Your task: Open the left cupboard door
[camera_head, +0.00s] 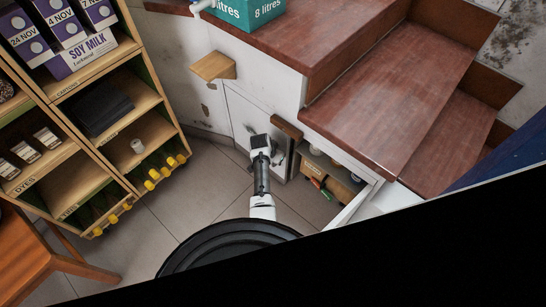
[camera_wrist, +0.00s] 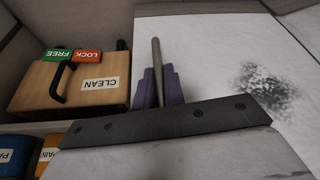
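The left cupboard door (camera_head: 240,112) is a pale panel under the stairs in the head view. Its scuffed white face (camera_wrist: 220,55) with a dark smudge fills the right of the wrist view. A slim brown-grey bar (camera_wrist: 156,58), seemingly the door's handle, stands near the panel's left edge. My gripper (camera_head: 259,142) is at the cupboard front. In the wrist view, the purple fingers of my gripper (camera_wrist: 158,88) lie close on both sides of the bar and appear shut on it. The fingertip contact is partly hidden. I cannot tell whether the door is ajar.
The cupboard's right part is open, its white door (camera_head: 352,207) swung outward. Inside is a wooden box labelled CLEAN (camera_wrist: 105,97) with LOCK and FREE tags. Wooden stairs (camera_head: 395,100) rise on the right. A shelf unit (camera_head: 130,110) stands left, with free tiled floor (camera_head: 205,185) between.

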